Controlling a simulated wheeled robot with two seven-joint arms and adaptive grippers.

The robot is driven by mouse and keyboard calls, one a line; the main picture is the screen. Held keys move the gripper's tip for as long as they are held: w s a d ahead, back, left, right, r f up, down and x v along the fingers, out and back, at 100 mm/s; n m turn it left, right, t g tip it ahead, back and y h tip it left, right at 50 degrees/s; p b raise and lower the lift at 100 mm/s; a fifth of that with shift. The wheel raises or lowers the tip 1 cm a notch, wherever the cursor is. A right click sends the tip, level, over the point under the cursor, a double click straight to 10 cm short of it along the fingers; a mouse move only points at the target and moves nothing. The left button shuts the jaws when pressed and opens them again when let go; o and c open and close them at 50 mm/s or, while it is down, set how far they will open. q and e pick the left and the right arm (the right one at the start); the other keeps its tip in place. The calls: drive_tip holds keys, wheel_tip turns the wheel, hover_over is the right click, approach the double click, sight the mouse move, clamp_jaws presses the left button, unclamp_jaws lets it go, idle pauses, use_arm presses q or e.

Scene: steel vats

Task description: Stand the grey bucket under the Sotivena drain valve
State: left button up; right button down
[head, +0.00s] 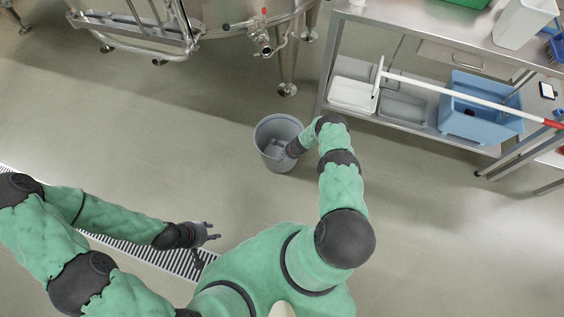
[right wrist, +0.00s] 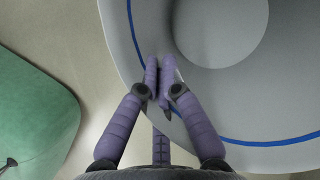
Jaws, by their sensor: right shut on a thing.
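The grey bucket (head: 270,165) is upright in the middle of the head view, open side up. In the right wrist view the bucket (right wrist: 235,95) shows its pale inside with a blue line around it. My right gripper (head: 293,148) is shut on the bucket's rim; its fingers (right wrist: 160,85) pinch the wall. I cannot tell whether the bucket touches the floor. A drain valve (head: 264,42) sits low on the steel vat, above and left of the bucket in the picture; no name is readable. My left gripper (head: 212,232) is open and empty, over the floor.
A vat leg (head: 287,75) with a round foot stands between valve and bench. Floor left of the bucket is clear; a drain grate (head: 150,255) runs below.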

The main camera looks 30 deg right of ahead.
drive_tip(key=shift+f, duration=0.65)
drive_tip(key=c, duration=1.8)
unclamp_jaws()
drive_tip(key=shift+f, duration=0.1)
drive_tip(key=o, duration=0.4)
